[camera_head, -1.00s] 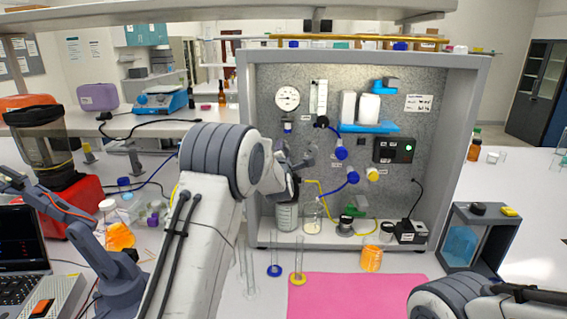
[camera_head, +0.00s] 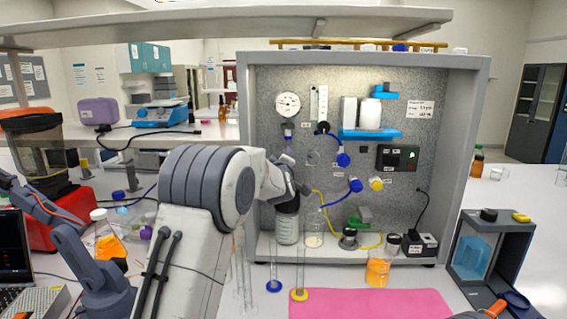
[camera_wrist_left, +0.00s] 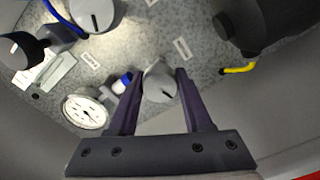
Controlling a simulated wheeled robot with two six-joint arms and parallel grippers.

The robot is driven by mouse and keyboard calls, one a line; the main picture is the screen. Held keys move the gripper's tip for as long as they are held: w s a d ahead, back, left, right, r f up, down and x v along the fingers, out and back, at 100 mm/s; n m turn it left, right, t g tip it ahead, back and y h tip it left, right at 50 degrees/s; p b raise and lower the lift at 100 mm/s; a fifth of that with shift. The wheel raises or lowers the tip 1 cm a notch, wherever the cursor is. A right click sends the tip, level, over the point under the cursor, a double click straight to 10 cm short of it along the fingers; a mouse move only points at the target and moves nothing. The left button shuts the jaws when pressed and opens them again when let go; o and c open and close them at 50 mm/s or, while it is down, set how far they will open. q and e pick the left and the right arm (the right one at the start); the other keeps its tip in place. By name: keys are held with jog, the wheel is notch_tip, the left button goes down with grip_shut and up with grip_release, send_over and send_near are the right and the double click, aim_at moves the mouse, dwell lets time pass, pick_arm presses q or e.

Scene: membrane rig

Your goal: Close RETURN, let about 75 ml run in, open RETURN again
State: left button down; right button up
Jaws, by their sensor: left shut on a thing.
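In the left wrist view my left gripper (camera_wrist_left: 155,80) is shut on a grey-white round valve knob (camera_wrist_left: 160,84), one finger on each side. A blue-and-white fitting and the dial gauge (camera_wrist_left: 85,112) are close beside it. In the head view my left arm reaches to the panel below the gauge (camera_head: 288,103), and its wrist hides much of the gripper and knob. I cannot read the knob's label, so I cannot confirm it is RETURN. My right gripper is not in view.
Two tall cylinders, with blue (camera_head: 274,286) and yellow bases (camera_head: 299,294), stand in front. An orange-filled beaker (camera_head: 377,272) stands near the pink mat (camera_head: 370,303).

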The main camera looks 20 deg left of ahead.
pick_arm(q)
jog(key=m, duration=0.4)
jog(key=shift+m, duration=0.4)
jog(key=m, duration=0.5)
jog(key=shift+d+p, duration=0.1)
jog(key=shift+p, duration=0.3)
jog(key=m+p, duration=0.1)
jog(key=m, duration=0.4)
jog(key=shift+m, duration=0.4)
jog(key=m+p, duration=0.2)
jog(key=m, duration=0.3)
jog(key=shift+f, duration=0.15)
jog(key=shift+m, duration=0.3)
jog(key=shift+c, duration=1.6)
grip_release()
jog(key=shift+s, duration=0.1)
